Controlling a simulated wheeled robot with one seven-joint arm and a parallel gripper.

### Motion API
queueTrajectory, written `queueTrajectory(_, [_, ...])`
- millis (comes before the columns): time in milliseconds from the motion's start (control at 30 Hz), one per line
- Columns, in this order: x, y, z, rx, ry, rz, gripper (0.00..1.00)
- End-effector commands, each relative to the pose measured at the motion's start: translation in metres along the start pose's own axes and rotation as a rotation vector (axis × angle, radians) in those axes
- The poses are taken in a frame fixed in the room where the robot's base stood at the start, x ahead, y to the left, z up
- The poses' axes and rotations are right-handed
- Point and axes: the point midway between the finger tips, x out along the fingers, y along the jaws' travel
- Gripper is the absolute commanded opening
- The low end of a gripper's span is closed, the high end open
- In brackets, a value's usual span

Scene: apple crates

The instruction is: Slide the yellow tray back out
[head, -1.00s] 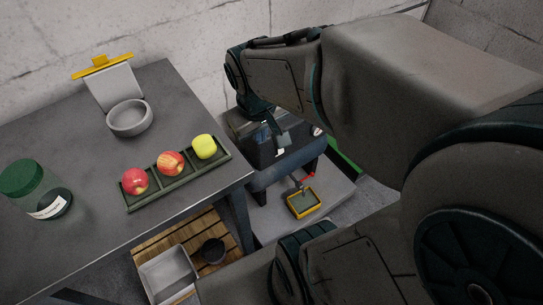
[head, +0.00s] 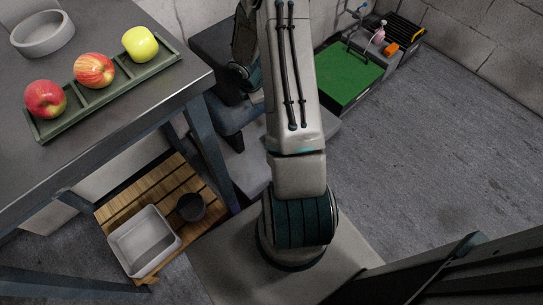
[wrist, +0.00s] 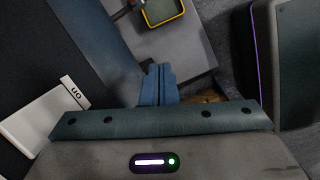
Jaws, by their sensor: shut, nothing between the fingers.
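The yellow tray (wrist: 163,12) shows only in the wrist view, at the top edge and partly cut off. It is a small tray with a yellow rim and a dark inside, on a grey surface. My gripper (wrist: 158,70) shows in the wrist view with its blue fingers together and nothing between them. The fingertips point toward the tray and stand apart from it in the picture. In the head view my arm stands in front of that area, so the tray is hidden there and I cannot make out my fingers.
A dark table (head: 95,140) holds a green divided tray (head: 60,124) with a red apple (head: 45,99), a red-yellow apple (head: 94,70) and a yellow-green apple (head: 140,44). A grey bin (head: 143,243) and black cup (head: 191,207) sit below. Open floor lies right.

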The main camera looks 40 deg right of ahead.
Motion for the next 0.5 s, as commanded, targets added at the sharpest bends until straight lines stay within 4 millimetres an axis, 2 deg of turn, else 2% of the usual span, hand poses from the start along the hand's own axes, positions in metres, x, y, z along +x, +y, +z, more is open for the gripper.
queueTrajectory(33, [0.043, -0.004, -0.004, -0.048, 0.020, -0.017, 0.00])
queueTrajectory(200, [0.138, -0.017, -0.016, -0.216, 0.092, -0.035, 0.00])
queueTrajectory(333, [0.194, -0.029, -0.027, -0.320, 0.147, -0.035, 0.00])
queueTrajectory(400, [0.215, -0.035, -0.032, -0.359, 0.169, -0.033, 0.00])
queueTrajectory(500, [0.232, -0.039, -0.036, -0.394, 0.191, -0.029, 0.00])
